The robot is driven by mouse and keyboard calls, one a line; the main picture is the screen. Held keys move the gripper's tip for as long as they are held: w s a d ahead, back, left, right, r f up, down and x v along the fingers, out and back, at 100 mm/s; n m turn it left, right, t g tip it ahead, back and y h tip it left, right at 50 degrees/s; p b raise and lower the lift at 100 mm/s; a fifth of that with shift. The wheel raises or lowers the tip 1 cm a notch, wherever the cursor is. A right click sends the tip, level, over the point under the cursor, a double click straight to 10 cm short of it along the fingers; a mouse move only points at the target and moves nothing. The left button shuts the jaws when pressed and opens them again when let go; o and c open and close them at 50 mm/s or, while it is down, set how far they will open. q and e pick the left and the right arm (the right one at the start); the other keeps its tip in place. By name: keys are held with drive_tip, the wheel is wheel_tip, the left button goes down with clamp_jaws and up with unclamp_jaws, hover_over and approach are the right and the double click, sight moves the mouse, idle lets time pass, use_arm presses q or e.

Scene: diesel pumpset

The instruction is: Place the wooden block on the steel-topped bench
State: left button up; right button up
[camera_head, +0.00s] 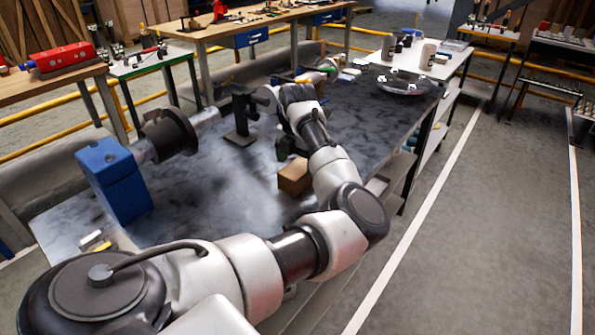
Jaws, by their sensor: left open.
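The wooden block (292,178) is a small brown box. It rests on the dark grey steel-topped bench (215,198), left of my forearm, which hides its right side. My left arm reaches in from the lower left and bends back over the bench. My left gripper (283,149) is open, partly hidden behind my arm, just above and behind the block in the picture. I cannot tell whether it touches the block. My right gripper is out of view.
A blue vise-like block (115,182) and a dark cylindrical part (168,135) stand at the left of the bench. A black stand (241,122) is behind the block. A round metal dish (403,82) lies at the far end. The bench middle is mostly clear.

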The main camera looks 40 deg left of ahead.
sight(297, 167)
use_arm(q)
wheel_tip(297, 167, up, 8)
idle(0.5)
